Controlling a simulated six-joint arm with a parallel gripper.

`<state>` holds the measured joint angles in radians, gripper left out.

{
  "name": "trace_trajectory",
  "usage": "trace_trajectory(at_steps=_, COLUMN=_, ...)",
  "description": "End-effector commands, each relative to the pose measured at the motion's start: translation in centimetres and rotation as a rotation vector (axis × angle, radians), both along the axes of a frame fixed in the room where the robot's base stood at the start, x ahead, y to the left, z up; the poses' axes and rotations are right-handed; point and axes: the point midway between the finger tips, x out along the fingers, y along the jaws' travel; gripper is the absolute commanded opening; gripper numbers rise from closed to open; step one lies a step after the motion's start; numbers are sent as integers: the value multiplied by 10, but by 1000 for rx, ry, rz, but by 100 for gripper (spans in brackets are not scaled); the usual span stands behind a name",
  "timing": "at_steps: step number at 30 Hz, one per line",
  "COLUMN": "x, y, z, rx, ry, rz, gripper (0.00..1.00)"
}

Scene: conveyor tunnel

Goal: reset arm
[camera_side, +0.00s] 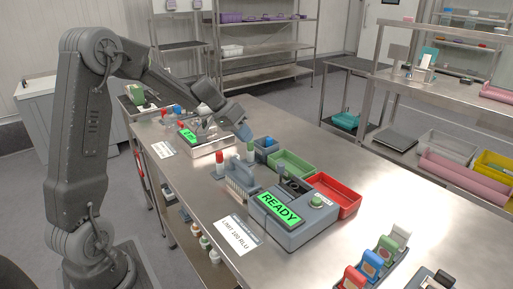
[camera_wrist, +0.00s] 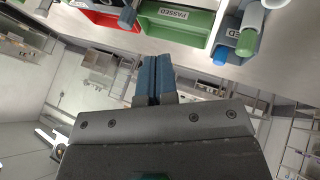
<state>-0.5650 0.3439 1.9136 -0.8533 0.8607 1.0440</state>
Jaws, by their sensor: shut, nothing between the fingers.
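My gripper (camera_side: 243,131) is raised above the steel table, near its back edge, with its blue fingers pointing down and to the right. In the wrist view its two blue fingers (camera_wrist: 155,68) lie together, shut with nothing between them. It is above and apart from the items on the table. My arm is bent over from the left.
Below stand a green tray (camera_side: 292,165) labelled PASSED in the wrist view, a red tray (camera_side: 337,196), a blue bin (camera_side: 265,149), a tube rack (camera_side: 240,187) and a device reading READY (camera_side: 279,208). Shelves stand behind.

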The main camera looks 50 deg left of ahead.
Motion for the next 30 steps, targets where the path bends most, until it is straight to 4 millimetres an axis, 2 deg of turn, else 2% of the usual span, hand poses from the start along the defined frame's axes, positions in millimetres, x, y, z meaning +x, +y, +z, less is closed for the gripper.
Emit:
trace_trajectory(at_steps=6, x=-9, y=4, z=16, rx=4, ry=2, rz=-1, gripper=0)
trace_trajectory(at_steps=8, x=-13, y=-5, z=22, rx=13, ry=7, rz=-10, gripper=0)
trace_trajectory(at_steps=11, x=-27, y=-34, z=38, rx=43, ry=30, rz=-32, gripper=0)
trace_trajectory(at_steps=15, x=-68, y=-91, z=63, rx=124, ry=71, rz=-63, gripper=0)
trace_trajectory(at_steps=21, x=-143, y=-151, z=81, rx=258, ry=90, rz=-66, gripper=0)
trace_trajectory(at_steps=24, x=-181, y=-169, z=82, rx=321, ry=76, rz=-52, gripper=0)
trace_trajectory(at_steps=27, x=-212, y=-178, z=79, rx=373, ry=50, rz=-30, gripper=0)
trace_trajectory(at_steps=30, x=-233, y=-182, z=76, rx=408, ry=23, rz=-9, gripper=0)
